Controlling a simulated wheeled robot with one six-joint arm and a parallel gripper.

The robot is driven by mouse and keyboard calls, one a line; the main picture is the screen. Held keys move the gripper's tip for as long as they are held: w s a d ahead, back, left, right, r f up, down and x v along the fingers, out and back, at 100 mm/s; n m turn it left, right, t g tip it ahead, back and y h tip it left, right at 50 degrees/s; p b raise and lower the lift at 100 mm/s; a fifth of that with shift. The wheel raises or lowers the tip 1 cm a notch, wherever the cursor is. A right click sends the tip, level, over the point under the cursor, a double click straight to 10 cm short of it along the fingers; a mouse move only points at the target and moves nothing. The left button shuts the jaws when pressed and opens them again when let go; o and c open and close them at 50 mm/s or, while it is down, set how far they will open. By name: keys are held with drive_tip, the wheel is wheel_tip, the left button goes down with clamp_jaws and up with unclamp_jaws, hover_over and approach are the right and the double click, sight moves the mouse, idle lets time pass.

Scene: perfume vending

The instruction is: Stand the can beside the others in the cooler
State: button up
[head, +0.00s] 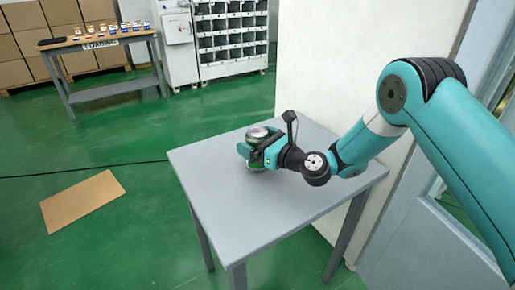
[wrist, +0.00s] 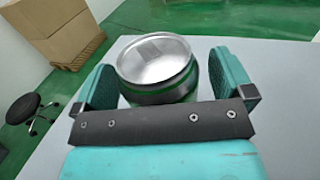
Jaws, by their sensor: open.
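A green can with a silver top (head: 257,133) stands upright on a small grey table (head: 215,200). In the wrist view the can (wrist: 158,62) stands between my two fingers, with its lower part hidden behind the gripper's dark front bar. My gripper (head: 257,152) reaches it from the right, around the can near the table top. In the wrist view my gripper (wrist: 152,85) is open, with a gap showing between the can and each finger. No cooler and no other cans show in either view.
A white wall panel (head: 325,70) stands close behind the table. A brown flat sheet (head: 82,200) lies on the green floor at left. A workbench (head: 108,87) with small items, a shelf unit (head: 232,42) and stacked boxes (head: 60,15) are at the back. The table's front is bare.

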drive_tip(key=c, duration=1.2)
drive_tip(key=shift+r, duration=0.1)
drive_tip(key=shift+c, duration=0.7)
